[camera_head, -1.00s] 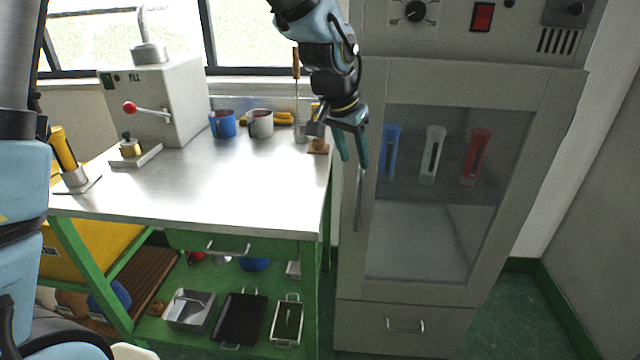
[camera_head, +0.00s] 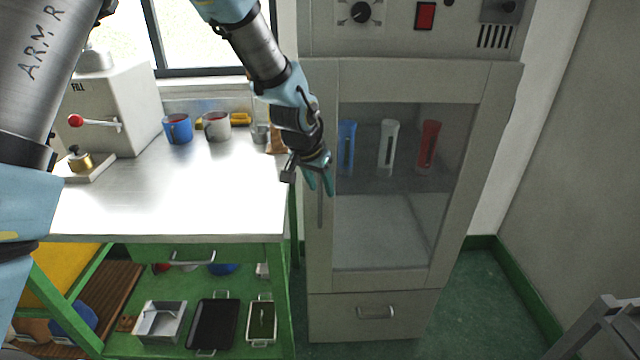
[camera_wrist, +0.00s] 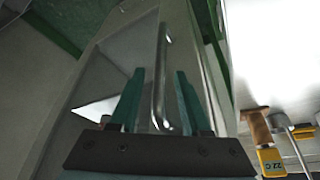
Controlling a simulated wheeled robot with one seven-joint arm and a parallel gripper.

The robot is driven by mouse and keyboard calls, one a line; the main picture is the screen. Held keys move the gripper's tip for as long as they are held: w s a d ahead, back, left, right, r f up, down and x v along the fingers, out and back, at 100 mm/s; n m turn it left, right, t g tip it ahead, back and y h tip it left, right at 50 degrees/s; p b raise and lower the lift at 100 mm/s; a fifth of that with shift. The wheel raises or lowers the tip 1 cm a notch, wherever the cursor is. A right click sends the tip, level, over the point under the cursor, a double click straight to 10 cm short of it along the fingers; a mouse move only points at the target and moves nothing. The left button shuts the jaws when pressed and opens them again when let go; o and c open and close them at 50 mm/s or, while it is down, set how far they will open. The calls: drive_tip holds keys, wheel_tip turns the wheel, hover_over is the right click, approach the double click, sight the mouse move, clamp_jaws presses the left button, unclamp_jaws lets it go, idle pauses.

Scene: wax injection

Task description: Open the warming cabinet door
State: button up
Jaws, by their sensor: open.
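The grey warming cabinet (camera_head: 322,85) stands right of the workbench. Its glass-fronted door (camera_head: 390,278) is closed. The upright bar handle (camera_head: 320,208) is on the door's left edge. My gripper (camera_head: 319,188) is open at the top of the handle in the head view. In the wrist view the handle (camera_wrist: 160,75) runs up between the two teal fingers of my gripper (camera_wrist: 158,85). I cannot tell whether the fingers touch it. Blue (camera_head: 347,147), white (camera_head: 388,145) and red (camera_head: 428,145) tubes show through the glass.
The metal workbench (camera_head: 180,200) is left of the cabinet, with a blue mug (camera_head: 177,128), a grey mug (camera_head: 216,126) and a wax injector (camera_head: 120,105) on top. A drawer (camera_head: 376,312) is below the door.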

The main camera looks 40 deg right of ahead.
clamp_jaws()
idle(1.4)
